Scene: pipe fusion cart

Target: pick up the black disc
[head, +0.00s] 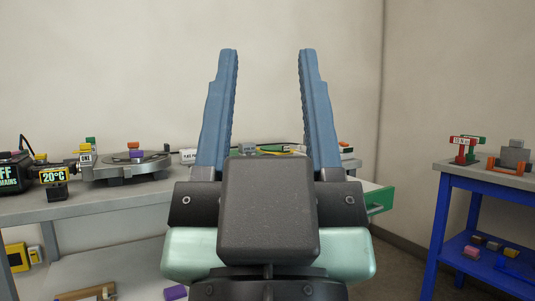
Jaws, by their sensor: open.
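My gripper (268,55) stands upright in the middle of the head view, its two blue fingers wide apart with nothing between them. I cannot pick out a black disc for certain. A round grey device with a dark flat top (155,160) sits on the grey bench at the left; orange and purple pieces stand on it. I cannot tell whether that top is a separate disc. My gripper's body hides the middle of the bench.
The grey bench (110,197) runs along the wall; a 20°C display (54,176) and a dark MAINS box (12,170) stand at its left. A green drawer (380,200) juts out at its right end. A blue cart (478,186) stands at the right, with floor between.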

